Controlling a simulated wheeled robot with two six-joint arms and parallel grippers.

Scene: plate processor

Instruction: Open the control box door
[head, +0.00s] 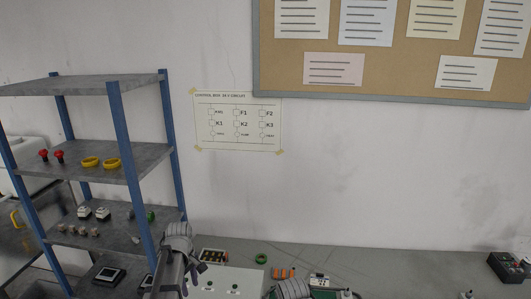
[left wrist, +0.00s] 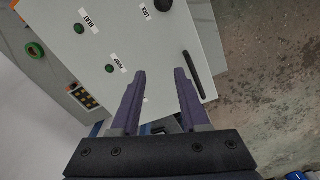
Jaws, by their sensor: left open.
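The control box door (left wrist: 115,35) is a pale panel with green lamps, a round black knob (left wrist: 163,4) and printed labels; it appears shut. A black bar handle (left wrist: 198,75) runs along its edge at the right in the left wrist view. My left gripper (left wrist: 160,72) is open and empty, its two purple fingers over the door's lower part. The handle lies just right of the right finger, not between the fingers. In the head view the control box (head: 230,284) shows at the bottom edge, partly cut off. My right gripper does not show.
A blue-post shelf (head: 122,135) with small parts stands at the left. On the worktop (head: 400,262) are a green ring (head: 261,258), orange parts (head: 284,273) and a dark box (head: 508,267) at far right. The worktop's right middle is mostly clear.

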